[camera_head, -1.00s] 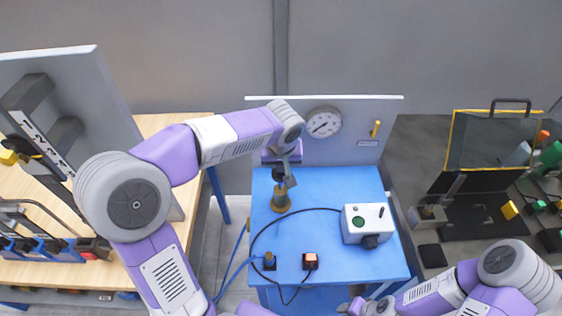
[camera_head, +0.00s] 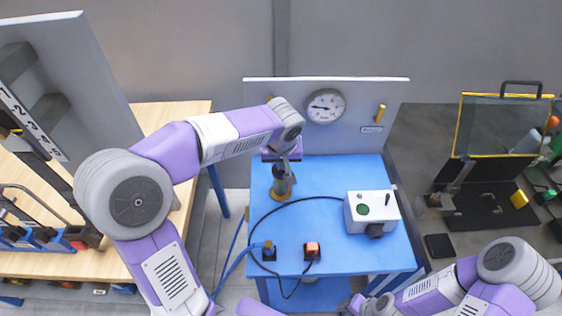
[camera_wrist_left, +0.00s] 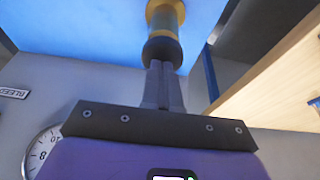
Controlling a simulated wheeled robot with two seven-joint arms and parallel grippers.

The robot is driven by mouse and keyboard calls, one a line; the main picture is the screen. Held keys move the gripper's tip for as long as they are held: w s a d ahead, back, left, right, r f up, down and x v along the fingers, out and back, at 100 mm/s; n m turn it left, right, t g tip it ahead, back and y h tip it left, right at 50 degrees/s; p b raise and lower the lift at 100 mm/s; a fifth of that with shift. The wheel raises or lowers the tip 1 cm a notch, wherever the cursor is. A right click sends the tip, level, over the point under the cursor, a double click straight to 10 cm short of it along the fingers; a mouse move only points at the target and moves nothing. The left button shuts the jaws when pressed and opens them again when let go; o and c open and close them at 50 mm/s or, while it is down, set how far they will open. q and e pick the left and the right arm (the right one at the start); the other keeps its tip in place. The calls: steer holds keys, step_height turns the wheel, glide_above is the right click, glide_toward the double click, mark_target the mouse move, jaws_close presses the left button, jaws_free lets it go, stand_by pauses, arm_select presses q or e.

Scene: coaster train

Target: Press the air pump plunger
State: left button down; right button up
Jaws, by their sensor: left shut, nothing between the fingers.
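The air pump (camera_head: 282,187), a small upright cylinder with a brass base, stands at the back left of the blue table (camera_head: 330,175). My left gripper (camera_head: 285,172) is right at the pump's top and partly hides it. In the left wrist view, the shut, empty fingers (camera_wrist_left: 162,68) reach the dark knob (camera_wrist_left: 162,50) of the plunger. The tips appear to meet the knob, but contact is hard to judge. The brass part (camera_wrist_left: 166,12) shows beyond it. My right gripper (camera_head: 357,304) is at the bottom edge, partly cut off; its fingers are unclear.
A grey panel with a round gauge (camera_head: 326,106) and a yellow lever (camera_head: 381,113) stands behind the table. A white box (camera_head: 371,211) sits at right, with a cable and a red-topped switch (camera_head: 312,249) in front. Wooden bench (camera_head: 180,116) at left.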

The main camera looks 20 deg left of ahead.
arm_select(q)
steer(key=shift+s+f, duration=0.2)
steer(key=shift+f, duration=0.2)
step_height(320, 180, up, 4)
steer(key=p, duration=0.3)
steer(key=shift+w+r, duration=0.15)
steer(key=shift+r, duration=0.1)
steer(key=p+v, duration=0.2)
steer(key=v, duration=0.8)
steer(key=shift+r, duration=0.15)
